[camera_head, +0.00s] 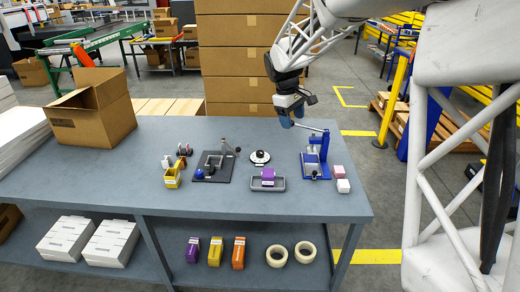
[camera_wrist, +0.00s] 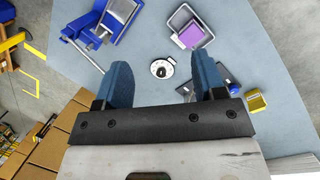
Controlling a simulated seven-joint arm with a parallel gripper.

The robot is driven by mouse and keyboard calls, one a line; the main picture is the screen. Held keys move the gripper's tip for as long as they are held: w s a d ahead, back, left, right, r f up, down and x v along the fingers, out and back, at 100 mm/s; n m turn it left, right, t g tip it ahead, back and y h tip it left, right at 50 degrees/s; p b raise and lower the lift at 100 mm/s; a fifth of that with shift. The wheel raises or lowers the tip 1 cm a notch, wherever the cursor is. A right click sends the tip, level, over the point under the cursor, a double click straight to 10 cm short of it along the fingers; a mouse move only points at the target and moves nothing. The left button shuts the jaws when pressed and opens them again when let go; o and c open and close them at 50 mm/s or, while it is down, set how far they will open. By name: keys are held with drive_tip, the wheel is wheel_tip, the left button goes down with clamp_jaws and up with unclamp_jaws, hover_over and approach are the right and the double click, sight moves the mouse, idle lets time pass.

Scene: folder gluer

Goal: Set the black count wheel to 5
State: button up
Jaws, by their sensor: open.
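The count wheel (camera_head: 260,157) is a small round dial, white with a dark centre, on the grey table towards the back. It also shows in the wrist view (camera_wrist: 161,69) as a white disc with a black middle; its numbers are too small to read. My gripper (camera_head: 291,117) is above the table's back edge, high over the wheel and to its right in the head view. In the wrist view my gripper (camera_wrist: 162,78) has its two blue fingers wide apart, with the wheel visible between them and nothing held.
A blue lever press (camera_head: 316,165) stands right of the wheel, and a black fixture (camera_head: 213,167) stands left. A grey tray (camera_head: 255,188) with a purple block (camera_head: 268,174) lies in front. A yellow dispenser (camera_head: 173,178) and an open carton (camera_head: 92,123) are further left.

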drive_tip(key=w+a+f+n+h, duration=0.1)
drive_tip(key=w+a+f+n, duration=0.1)
drive_tip(key=w+a+f, duration=0.3)
drive_tip(key=w+a+f+n, duration=0.1)
drive_tip(key=w+a+f, duration=0.1)
drive_tip(key=w+f, duration=0.45)
drive_tip(key=n+h, duration=0.1)
drive_tip(key=n, duration=0.2)
approach(260, 152)
drive_tip(key=f, duration=0.2)
drive_tip(key=shift+w+d+r+g, duration=0.2)
drive_tip(key=shift+g, duration=0.2)
drive_tip(key=shift+x, duration=3.85)
drive_tip(key=shift+d, duration=0.1)
drive_tip(key=c, duration=0.9)
